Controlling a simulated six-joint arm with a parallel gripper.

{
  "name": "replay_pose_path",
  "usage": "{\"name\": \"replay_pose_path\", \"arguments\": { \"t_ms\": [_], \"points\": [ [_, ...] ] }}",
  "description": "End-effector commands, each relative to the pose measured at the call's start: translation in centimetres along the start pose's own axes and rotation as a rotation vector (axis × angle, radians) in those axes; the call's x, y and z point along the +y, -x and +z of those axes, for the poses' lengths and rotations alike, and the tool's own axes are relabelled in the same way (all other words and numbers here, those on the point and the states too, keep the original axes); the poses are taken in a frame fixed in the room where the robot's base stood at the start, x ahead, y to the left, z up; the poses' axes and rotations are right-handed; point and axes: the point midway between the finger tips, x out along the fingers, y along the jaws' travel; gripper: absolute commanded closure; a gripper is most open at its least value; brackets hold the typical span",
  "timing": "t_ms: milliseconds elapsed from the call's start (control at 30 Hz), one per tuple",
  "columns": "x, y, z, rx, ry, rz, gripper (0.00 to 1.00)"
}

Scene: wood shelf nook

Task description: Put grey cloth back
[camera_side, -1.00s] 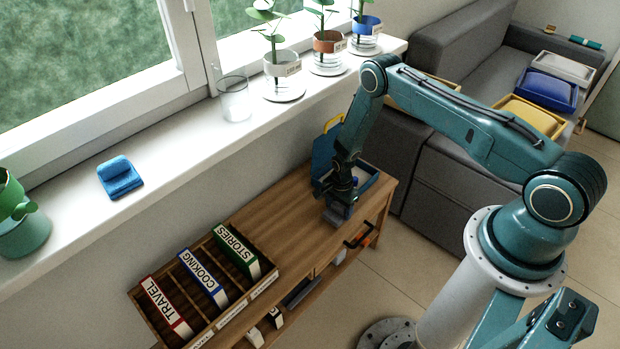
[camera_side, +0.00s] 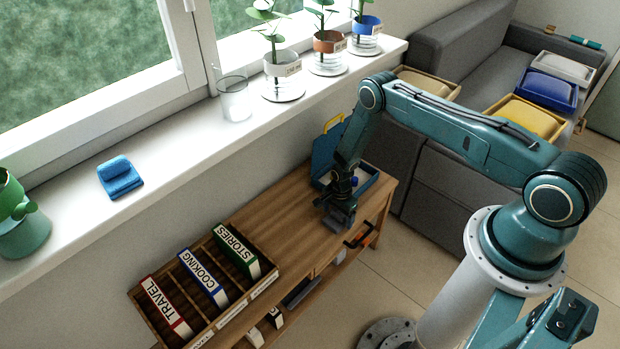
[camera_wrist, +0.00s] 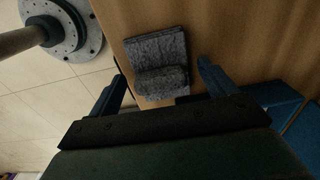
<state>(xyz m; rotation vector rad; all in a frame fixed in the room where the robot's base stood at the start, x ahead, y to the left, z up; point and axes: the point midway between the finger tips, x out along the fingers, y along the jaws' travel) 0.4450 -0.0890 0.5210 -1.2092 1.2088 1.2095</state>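The grey cloth (camera_wrist: 158,55) is a folded, rolled piece lying on the wooden shelf top, seen in the wrist view. My gripper (camera_wrist: 162,76) is open, with one dark blue finger on each side of the cloth and a visible gap to it. In the side view my gripper (camera_side: 339,212) is low over the right part of the wooden shelf top (camera_side: 290,215), in front of a blue tray. There the cloth is largely hidden by the gripper. A similar blue cloth (camera_side: 120,178) lies on the windowsill (camera_side: 175,150).
A blue tray (camera_side: 373,184) with an upright blue panel stands at the shelf's right end. A wooden rack (camera_side: 168,292) with labelled boxes stands at the left end. A glass (camera_side: 234,100) and potted plants stand on the sill. The shelf top between rack and gripper is clear.

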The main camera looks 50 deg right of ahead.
Motion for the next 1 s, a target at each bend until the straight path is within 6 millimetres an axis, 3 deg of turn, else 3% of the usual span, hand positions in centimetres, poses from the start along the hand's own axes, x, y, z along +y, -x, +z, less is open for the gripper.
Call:
{"name": "replay_pose_path", "arguments": {
  "t_ms": [533, 1000],
  "points": [
    [0.0, 0.8, 0.0, 0.0, 0.0, -0.001, 0.15],
    [-0.1, 6.0, 0.0, 0.0, 0.0, -0.002, 0.15]
  ]
}}
